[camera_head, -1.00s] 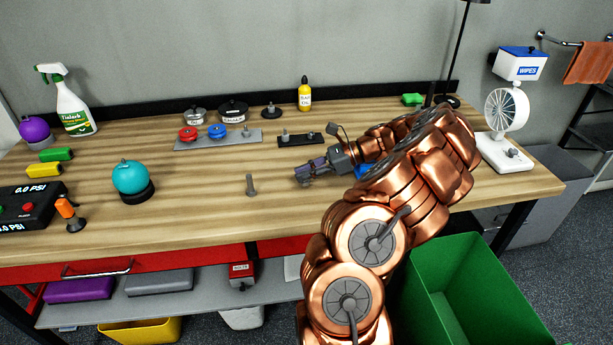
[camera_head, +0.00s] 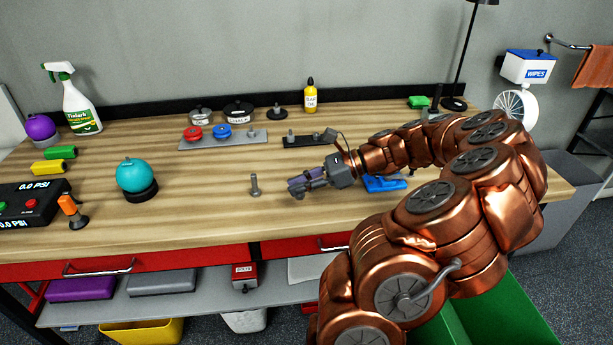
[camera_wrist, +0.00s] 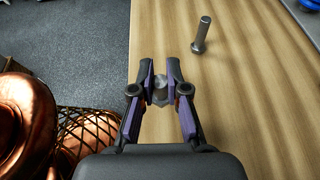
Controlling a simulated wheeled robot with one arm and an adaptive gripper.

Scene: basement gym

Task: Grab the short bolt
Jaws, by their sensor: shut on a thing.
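A short grey metal bolt (camera_wrist: 160,88) is between my fingertips in the wrist view. My gripper (camera_wrist: 160,85) is shut on it, with purple-sided fingers on its left and right. In the head view my gripper (camera_head: 295,187) is low over the middle of the wooden bench, and the held bolt cannot be made out there. A longer grey bolt (camera_head: 255,186) stands upright on the bench just left of my gripper. It also shows in the wrist view (camera_wrist: 201,36), beyond my fingers and to the right, apart from them.
A grey rack (camera_head: 240,138) with red and blue knobs and a dark rack (camera_head: 303,141) lie behind. A teal ball (camera_head: 133,174) on a black base is left. A blue object (camera_head: 385,184) lies beside my wrist. Bare wood lies between the teal ball and the longer bolt.

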